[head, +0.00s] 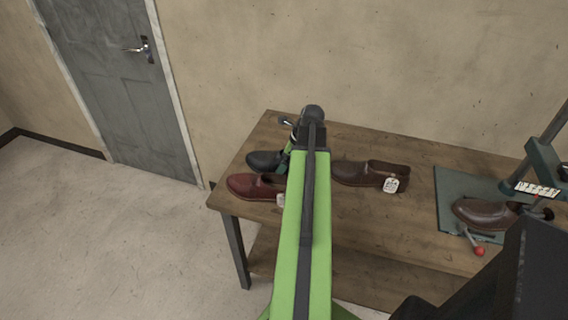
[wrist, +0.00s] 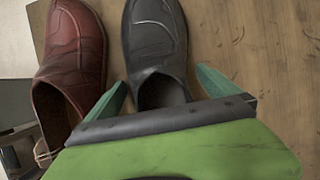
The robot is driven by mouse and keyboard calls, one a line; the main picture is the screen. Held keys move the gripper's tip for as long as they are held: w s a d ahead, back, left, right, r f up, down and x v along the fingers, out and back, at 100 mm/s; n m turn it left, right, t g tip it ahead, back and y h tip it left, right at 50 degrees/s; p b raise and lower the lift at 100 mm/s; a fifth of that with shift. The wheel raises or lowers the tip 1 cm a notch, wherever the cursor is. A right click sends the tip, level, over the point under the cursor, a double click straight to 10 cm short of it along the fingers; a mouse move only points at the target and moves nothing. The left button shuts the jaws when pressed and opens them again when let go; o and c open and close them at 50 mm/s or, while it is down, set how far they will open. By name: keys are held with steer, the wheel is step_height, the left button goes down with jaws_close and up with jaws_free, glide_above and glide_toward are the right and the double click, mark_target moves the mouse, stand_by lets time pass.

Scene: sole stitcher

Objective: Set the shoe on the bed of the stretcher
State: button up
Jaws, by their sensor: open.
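My gripper (wrist: 161,80) is open in the wrist view, its two green fingers on either side of the heel end of a black shoe (wrist: 155,38). I cannot tell if they touch it. In the head view the black shoe (head: 264,161) lies at the table's left, and my arm hides its heel and most of the gripper. The green machine (head: 545,165) at the right seems to be the stretcher. A brown shoe (head: 484,213) sits on its base, beside a red-knobbed lever (head: 479,250).
A red-brown shoe (head: 250,186) lies close beside the black one, also in the wrist view (wrist: 72,55). A dark brown shoe (head: 360,172) with a white tag (head: 391,185) lies right of my arm. The wooden table (head: 415,220) is clear between that shoe and the machine.

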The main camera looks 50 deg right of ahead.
steer(key=p+v, duration=1.1)
steer(key=v, duration=0.1)
steer(key=shift+r, duration=0.15)
steer(key=w+a+f+n+g, duration=0.1)
steer(key=w+a+n, duration=0.65)
steer(key=a, duration=0.35)
steer(key=w+a+n+g, duration=0.2)
steer(key=w+a+n, duration=0.55)
steer(key=a, duration=0.35)
steer(key=w+a+n, duration=0.1)
steer(key=a+n, duration=0.7)
steer(key=a, duration=0.6)
steer(key=w+a+n+g+h, duration=0.1)
steer(key=w+a+n, duration=0.1)
steer(key=a+n, duration=0.7)
steer(key=a, duration=0.5)
steer(key=shift+w+a+f+n, duration=0.25)
steer(key=shift+w+f+n, duration=0.05)
steer(key=shift+f, duration=0.1)
